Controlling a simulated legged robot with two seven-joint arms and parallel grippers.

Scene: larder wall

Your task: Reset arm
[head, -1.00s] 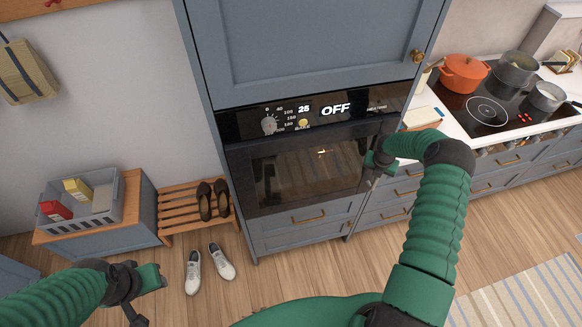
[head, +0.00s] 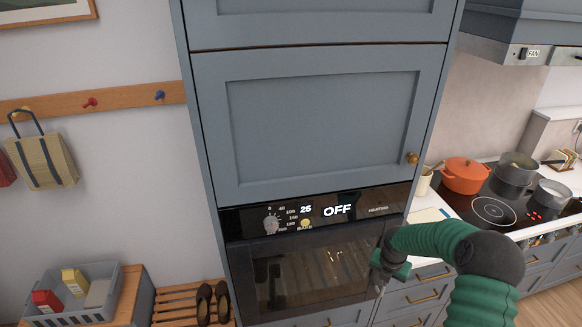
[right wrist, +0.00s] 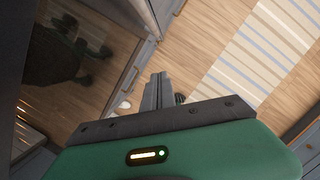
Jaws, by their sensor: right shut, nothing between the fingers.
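My right arm comes in from the lower right in the head view. Its gripper (head: 381,284) hangs in front of the right side of the black oven (head: 300,275). The right wrist view shows the right gripper's fingers (right wrist: 157,92) together with nothing between them, above the wooden floor. The oven door is closed, and its glass mirrors my arm in the wrist view. The oven's panel reads OFF and 25. My left gripper is out of the head view now.
A tall blue cupboard (head: 320,120) stands above the oven. A hob with an orange pot (head: 465,176) is at the right. A grey crate (head: 70,299) and a shoe rack (head: 180,303) are at lower left. A striped rug (right wrist: 265,60) lies on the floor.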

